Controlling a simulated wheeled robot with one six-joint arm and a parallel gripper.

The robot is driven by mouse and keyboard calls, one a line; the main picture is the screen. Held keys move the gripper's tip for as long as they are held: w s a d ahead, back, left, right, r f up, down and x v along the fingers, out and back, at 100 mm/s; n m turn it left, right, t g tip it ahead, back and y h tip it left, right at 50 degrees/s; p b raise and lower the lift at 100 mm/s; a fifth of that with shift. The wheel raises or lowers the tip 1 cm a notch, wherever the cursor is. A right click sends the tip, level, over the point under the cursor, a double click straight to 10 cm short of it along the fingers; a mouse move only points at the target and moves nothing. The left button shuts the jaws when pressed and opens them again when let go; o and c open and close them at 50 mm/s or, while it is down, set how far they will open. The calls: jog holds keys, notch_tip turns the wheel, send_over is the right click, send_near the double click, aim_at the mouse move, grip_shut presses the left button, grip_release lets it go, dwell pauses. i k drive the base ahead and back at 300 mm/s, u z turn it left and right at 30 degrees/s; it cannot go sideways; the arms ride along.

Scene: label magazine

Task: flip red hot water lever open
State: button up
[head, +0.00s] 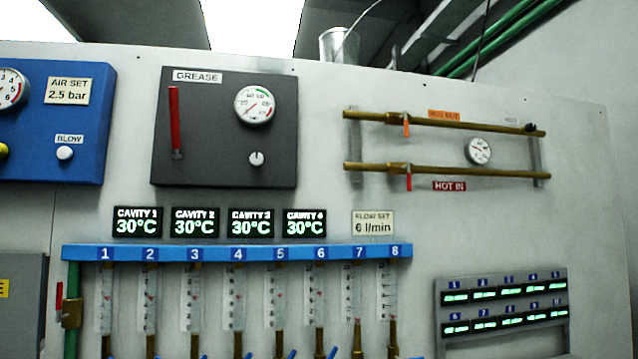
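The red lever (409,182) hangs down from a brass valve on the lower brass pipe (460,173), at the right of the panel in the head view. A red "HOT IN" label (449,186) sits just right of it. The lever points straight down, across the pipe. Above it, an orange lever (406,126) hangs from the upper brass pipe (470,123), beside an orange label. My gripper is not in view.
A round gauge (479,151) sits between the two pipes. A dark grease panel (225,128) with a long red handle (175,120) stands to the left. Below are a blue flowmeter bar (237,252) and a grey display box (503,308).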

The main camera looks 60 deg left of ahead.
aim_at(409, 186)
jog(key=z, duration=0.55)
jog(key=k, duration=0.15)
jog(key=u, duration=2.35)
jog(key=i, duration=1.4)
jog(key=z, duration=0.35)
